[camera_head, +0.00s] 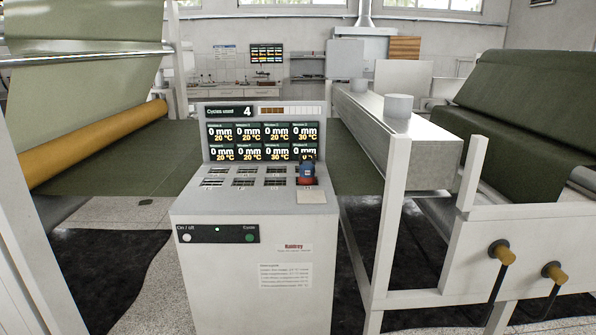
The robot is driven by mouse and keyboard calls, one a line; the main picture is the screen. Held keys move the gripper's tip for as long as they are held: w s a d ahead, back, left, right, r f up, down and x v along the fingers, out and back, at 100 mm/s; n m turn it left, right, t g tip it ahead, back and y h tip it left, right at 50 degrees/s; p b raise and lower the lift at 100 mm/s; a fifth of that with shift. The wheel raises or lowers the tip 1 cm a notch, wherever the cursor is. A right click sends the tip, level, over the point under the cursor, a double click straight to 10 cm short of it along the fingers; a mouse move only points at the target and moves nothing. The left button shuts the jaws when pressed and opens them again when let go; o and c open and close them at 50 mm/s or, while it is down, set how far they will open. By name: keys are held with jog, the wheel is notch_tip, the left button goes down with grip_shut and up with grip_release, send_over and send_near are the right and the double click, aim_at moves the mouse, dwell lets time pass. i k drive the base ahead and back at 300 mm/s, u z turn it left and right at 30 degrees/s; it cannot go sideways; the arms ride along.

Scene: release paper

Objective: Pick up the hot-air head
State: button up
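My gripper is not in view.
A pale card (311,197) lies on the console's front edge. White machine frames with dark green sheet (525,115) stand at right, and an orange roller (95,147) at left. Black sheets (120,270) cover some floor. Speckled floor shows left of the console.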

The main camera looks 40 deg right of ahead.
aim_at(307, 177)
jog(key=u, duration=0.05)
jog(key=i, duration=0.95)
jog(key=u, duration=0.25)
